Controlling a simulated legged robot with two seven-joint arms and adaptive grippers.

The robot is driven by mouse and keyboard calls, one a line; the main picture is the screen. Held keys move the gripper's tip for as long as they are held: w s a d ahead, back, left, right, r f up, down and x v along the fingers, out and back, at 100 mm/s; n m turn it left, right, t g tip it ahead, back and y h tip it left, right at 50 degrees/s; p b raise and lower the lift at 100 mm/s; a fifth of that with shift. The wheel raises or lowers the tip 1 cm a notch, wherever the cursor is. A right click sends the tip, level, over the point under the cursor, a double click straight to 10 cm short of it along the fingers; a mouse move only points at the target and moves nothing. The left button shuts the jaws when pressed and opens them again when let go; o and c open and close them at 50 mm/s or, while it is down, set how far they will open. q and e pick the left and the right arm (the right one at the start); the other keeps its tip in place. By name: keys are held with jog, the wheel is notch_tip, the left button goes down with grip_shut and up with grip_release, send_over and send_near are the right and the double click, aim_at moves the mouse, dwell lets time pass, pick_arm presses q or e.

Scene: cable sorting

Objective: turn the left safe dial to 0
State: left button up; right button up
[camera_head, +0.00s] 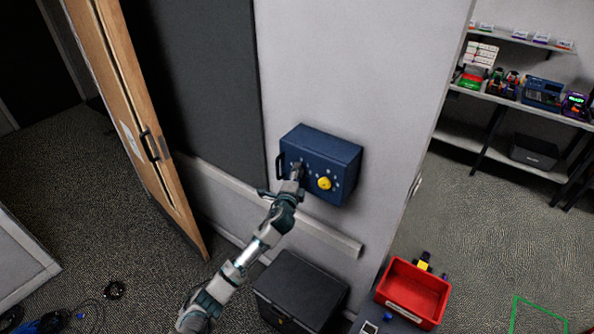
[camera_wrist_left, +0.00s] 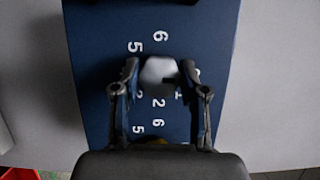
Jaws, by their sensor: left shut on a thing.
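The blue safe (camera_head: 330,150) is mounted on the pale wall, with a black handle (camera_head: 279,166) on its left side. My left gripper (camera_head: 297,172) reaches its front face at the left dial and hides that dial in the head view. In the left wrist view my gripper (camera_wrist_left: 160,85) is shut on the left dial (camera_wrist_left: 158,72), a light grey knob between the fingers. White digits, including 5, 6 and 2, show around it. I cannot tell which digit the dial points to. The yellow right dial (camera_head: 324,183) is free. My right gripper is not in view.
A ledge (camera_head: 330,238) runs along the wall under the safe. A dark box (camera_head: 300,290) and a red bin (camera_head: 413,290) stand below. A wooden door (camera_head: 140,120) stands at the left. Shelves (camera_head: 520,110) with goods are at the far right.

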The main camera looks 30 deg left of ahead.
pick_arm(q)
jog(key=shift+f, duration=0.15)
dwell(0.3)
jog(key=o, duration=1.1)
jog(key=shift+a, duration=0.25)
jog(key=v, duration=1.1)
jog(key=shift+s, duration=0.35)
